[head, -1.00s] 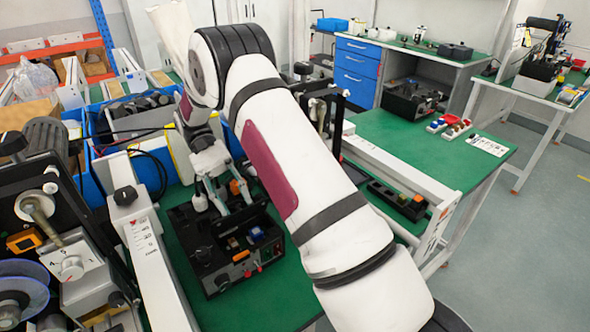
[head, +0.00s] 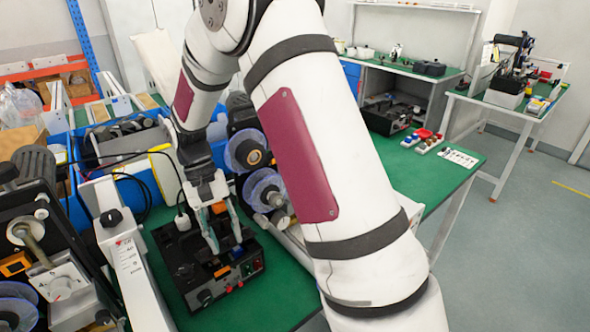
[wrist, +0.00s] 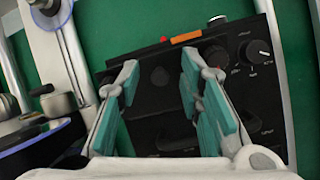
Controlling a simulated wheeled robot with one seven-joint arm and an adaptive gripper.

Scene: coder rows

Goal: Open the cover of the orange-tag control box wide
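The black control box (head: 207,282) stands on the green bench top below my arm, with an orange tag (head: 221,272) near its front edge. In the wrist view the orange tag (wrist: 186,37) lies at the edge of the box's black face (wrist: 228,50), beside knobs. My gripper (head: 226,243) points down over the box; in the wrist view its teal-padded fingers (wrist: 158,72) are apart with nothing held between them. I cannot tell whether the fingertips touch the box. The fingers and palm hide part of it, and the cover's angle is not clear.
Reels (head: 262,190) stand behind the box to the right. A white rail (head: 125,262) and machinery lie to the left, and blue bins (head: 95,150) behind. My arm hides the bench right of the box. Open floor (head: 520,240) lies far right.

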